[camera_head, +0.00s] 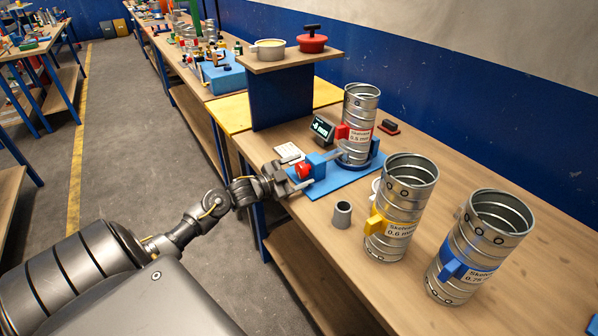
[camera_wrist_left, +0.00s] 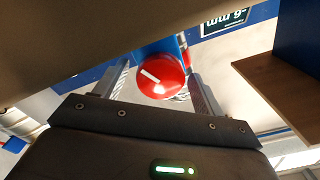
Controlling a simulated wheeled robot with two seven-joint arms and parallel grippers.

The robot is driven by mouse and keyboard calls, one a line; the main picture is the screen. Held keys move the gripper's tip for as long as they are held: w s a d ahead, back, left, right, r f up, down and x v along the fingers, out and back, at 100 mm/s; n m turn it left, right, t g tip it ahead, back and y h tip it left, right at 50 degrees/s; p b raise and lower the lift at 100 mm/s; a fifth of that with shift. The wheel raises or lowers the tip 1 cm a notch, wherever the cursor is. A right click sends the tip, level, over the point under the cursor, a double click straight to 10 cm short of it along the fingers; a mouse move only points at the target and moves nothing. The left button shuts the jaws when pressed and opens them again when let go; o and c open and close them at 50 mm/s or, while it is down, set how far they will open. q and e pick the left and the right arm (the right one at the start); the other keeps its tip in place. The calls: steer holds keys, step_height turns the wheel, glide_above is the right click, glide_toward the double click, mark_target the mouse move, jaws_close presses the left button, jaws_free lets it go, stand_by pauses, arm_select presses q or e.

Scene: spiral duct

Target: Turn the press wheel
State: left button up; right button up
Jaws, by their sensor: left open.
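The press wheel (camera_head: 304,170) is a red round knob on the front of a blue block (camera_head: 317,164), which stands on a blue base (camera_head: 343,183). In the left wrist view the wheel (camera_wrist_left: 161,76) shows a white mark that runs slantwise across its face. My left gripper (camera_head: 296,173) is at the wheel, open, with one finger on either side of it. In the wrist view small gaps seem to show between fingers and wheel; contact cannot be made out. A ribbed metal duct (camera_head: 360,115) with a red tag stands upright in the press. My right gripper is not in view.
A small black display (camera_head: 322,128) stands behind the press. Ducts with a yellow tag (camera_head: 402,205) and a blue tag (camera_head: 478,245) stand to the right. A small grey cup (camera_head: 342,214) is near the front edge. A raised shelf (camera_head: 290,60) holds pots.

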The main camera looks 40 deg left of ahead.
arm_select(q)
steer(key=b+v, duration=0.2)
steer(key=v, duration=0.9)
stand_by(0.4)
